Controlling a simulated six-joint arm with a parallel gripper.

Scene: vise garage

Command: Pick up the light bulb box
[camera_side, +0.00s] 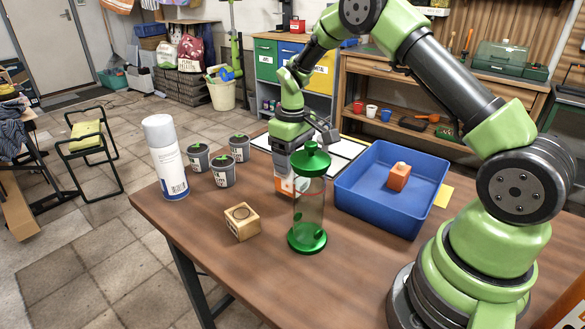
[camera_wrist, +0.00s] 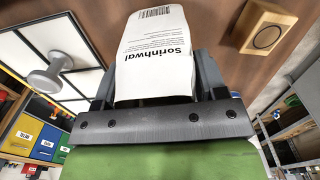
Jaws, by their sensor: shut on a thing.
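The light bulb box (camera_wrist: 155,55) is white with black print and a barcode in the wrist view. It sits between the two fingers of my gripper (camera_wrist: 156,90), which is shut on it. In the side view a small orange and white part of the box (camera_side: 285,187) shows below my gripper (camera_side: 288,170). I cannot tell whether the box touches the table.
The green-lidded jar (camera_side: 310,210) stands close in front of my gripper in the side view. A blue tray (camera_side: 365,205) with an orange block lies to the right. A wooden block (camera_side: 242,222), several grey pots (camera_side: 222,171) and a spray can (camera_side: 166,160) stand to the left.

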